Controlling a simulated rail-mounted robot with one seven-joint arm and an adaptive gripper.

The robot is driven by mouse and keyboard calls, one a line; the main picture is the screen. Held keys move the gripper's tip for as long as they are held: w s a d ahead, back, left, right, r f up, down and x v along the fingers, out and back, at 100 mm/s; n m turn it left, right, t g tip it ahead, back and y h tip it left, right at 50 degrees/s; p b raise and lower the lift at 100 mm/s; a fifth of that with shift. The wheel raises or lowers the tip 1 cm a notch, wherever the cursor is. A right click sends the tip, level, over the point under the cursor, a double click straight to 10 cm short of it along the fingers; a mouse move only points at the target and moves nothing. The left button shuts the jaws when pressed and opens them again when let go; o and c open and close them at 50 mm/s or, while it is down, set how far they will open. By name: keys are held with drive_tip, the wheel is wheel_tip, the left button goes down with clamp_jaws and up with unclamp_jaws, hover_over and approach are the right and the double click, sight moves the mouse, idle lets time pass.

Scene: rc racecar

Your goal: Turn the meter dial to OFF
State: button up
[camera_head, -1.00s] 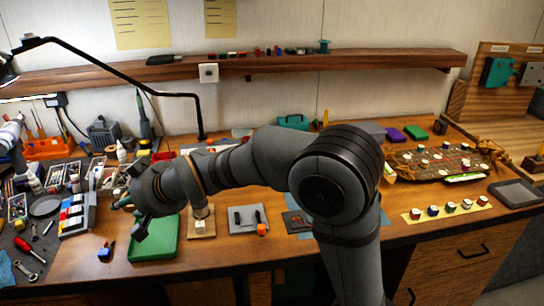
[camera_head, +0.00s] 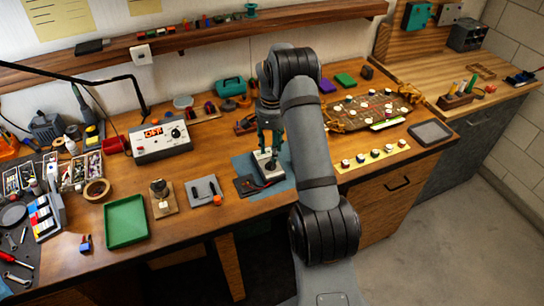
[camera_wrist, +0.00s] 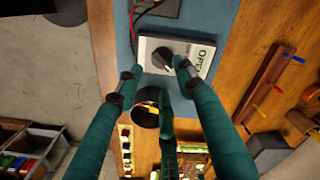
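The white meter (camera_head: 158,139) stands at the back of the bench, left of centre in the head view. Its orange display (camera_head: 153,132) appears to read OFF, and a small dark dial (camera_head: 175,132) is on its right side. My gripper (camera_head: 268,148) is well to the right of the meter, pointing down over a small box (camera_head: 268,163). In the wrist view, my gripper (camera_wrist: 159,70) is open, its teal fingers on either side of the box's black knob (camera_wrist: 163,58). Contact with the knob cannot be told. A label (camera_wrist: 201,60) beside the knob seems to read OPEN.
A green tray (camera_head: 126,220), a wooden block with a knob (camera_head: 162,196) and a grey plate (camera_head: 203,190) lie at the front. A red mug (camera_head: 115,146) is left of the meter. A yellow strip with several pieces (camera_head: 373,160) lies right of my arm.

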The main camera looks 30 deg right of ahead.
sight(271, 164)
drive_tip(key=shift+f+p, duration=0.7)
drive_tip(key=shift+f, duration=2)
drive_tip(key=c, duration=0.3)
clamp_jaws()
